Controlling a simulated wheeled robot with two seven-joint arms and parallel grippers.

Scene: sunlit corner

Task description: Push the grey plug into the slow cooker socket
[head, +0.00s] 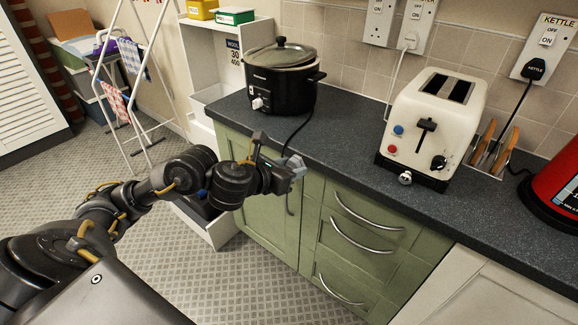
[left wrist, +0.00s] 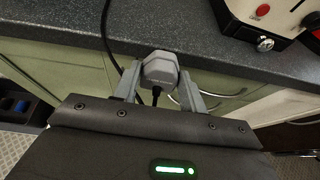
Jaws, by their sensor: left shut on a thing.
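The grey plug (head: 298,165) is held in front of the worktop's front edge. My left gripper (head: 290,170) is shut on it, and the left wrist view shows the plug (left wrist: 160,68) between the two fingers (left wrist: 158,88). A black cord leaves the plug on the side facing the wrist camera. The black slow cooker (head: 282,80) stands at the back left of the worktop, and a dark cord runs from it towards the plug. A white socket plate (head: 380,22) with no plug in it is high on the tiled wall; its label is cut off. My right gripper is out of view.
The cream toaster (head: 432,125) stands right of the cooker; its white plug (head: 409,42) fills the TOASTER socket. A black plug (head: 534,69) fills the KETTLE socket. A toast rack (head: 490,150) and red kettle (head: 560,190) are further right. The worktop (head: 345,120) between cooker and toaster is clear.

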